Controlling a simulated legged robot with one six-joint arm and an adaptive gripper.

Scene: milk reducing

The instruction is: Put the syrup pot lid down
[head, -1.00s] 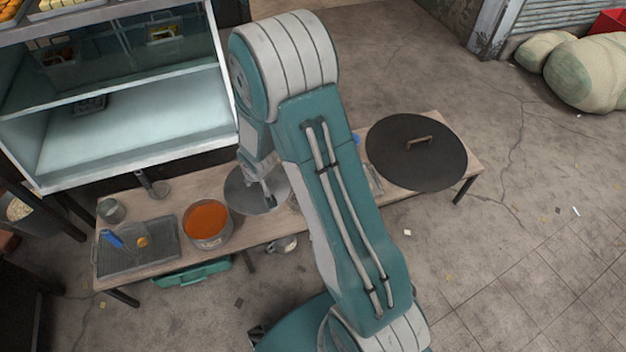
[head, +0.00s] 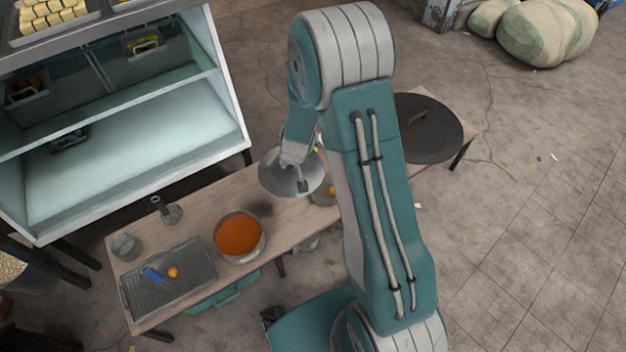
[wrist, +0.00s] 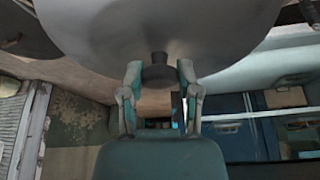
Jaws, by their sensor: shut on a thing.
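A round grey metal lid (head: 277,177) is held by my gripper (head: 300,180) above the wooden table, up and right of the pot of orange syrup (head: 239,235). In the wrist view, both fingers of my gripper (wrist: 160,75) are closed around the dark knob (wrist: 157,72) of the lid (wrist: 160,28), whose broad disc fills the top of that view. The syrup pot stands uncovered on the table. The lid appears apart from the table, with a shadow below it.
The wooden table (head: 196,219) has a clear strip behind the syrup pot. A grey tray (head: 200,270) with a blue-handled tool (head: 153,275) is at left. A metal cup (head: 125,246) stands nearby. A large black lid (head: 432,135) lies at the right end. A glass-fronted cabinet (head: 130,150) stands behind.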

